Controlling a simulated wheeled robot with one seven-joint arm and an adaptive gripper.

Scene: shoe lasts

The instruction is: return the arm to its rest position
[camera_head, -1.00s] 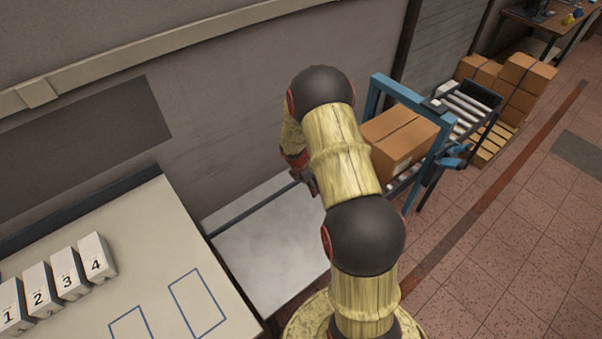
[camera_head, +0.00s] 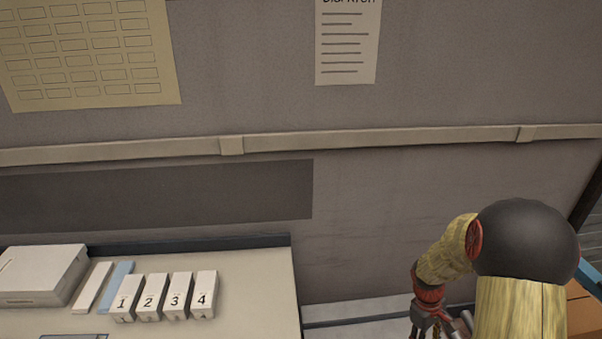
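My arm stands at the lower right of the head view, with a dark round joint and wood-textured links that bend over to the left and down. My gripper (camera_head: 424,332) hangs at the end of the arm, pointing down, beside the right end of the table. Its lower part is cut off by the bottom edge of the picture, so I cannot see whether the fingers are apart or closed. Nothing held shows in the visible part.
A wall (camera_head: 400,200) with a rail (camera_head: 380,140) runs behind. A brown carton (camera_head: 584,312) and blue frame (camera_head: 590,278) show at far right.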

